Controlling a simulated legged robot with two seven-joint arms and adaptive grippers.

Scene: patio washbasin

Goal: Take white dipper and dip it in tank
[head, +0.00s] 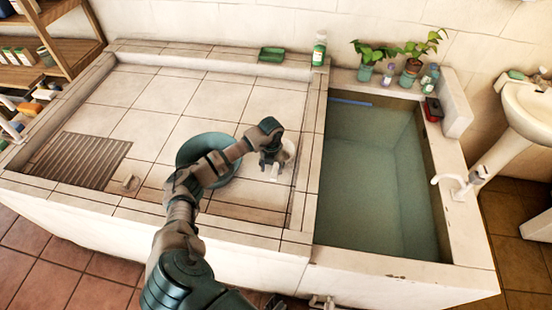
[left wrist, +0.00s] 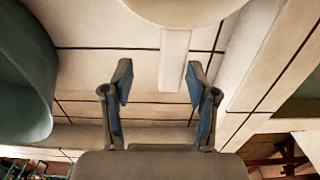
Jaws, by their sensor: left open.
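The white dipper (head: 288,149) sits on the tiled counter left of the tank, partly hidden by my left gripper (head: 272,160). In the left wrist view, the dipper's round cup (left wrist: 180,8) is cut off at the top, and its flat handle (left wrist: 174,60) points down toward the fingers. My left gripper (left wrist: 158,82) is open, with the handle's end in line with the gap, nearer the right finger. Contact cannot be told. The tank (head: 370,180) of greenish water is on the right.
A dark teal basin (head: 190,150) stands left of the dipper, behind my left forearm. A raised tiled rim (head: 310,170) separates counter and tank. Plants in jars (head: 410,72), a green bottle (head: 319,50) and a green dish (head: 271,54) line the back ledge. The back counter is clear.

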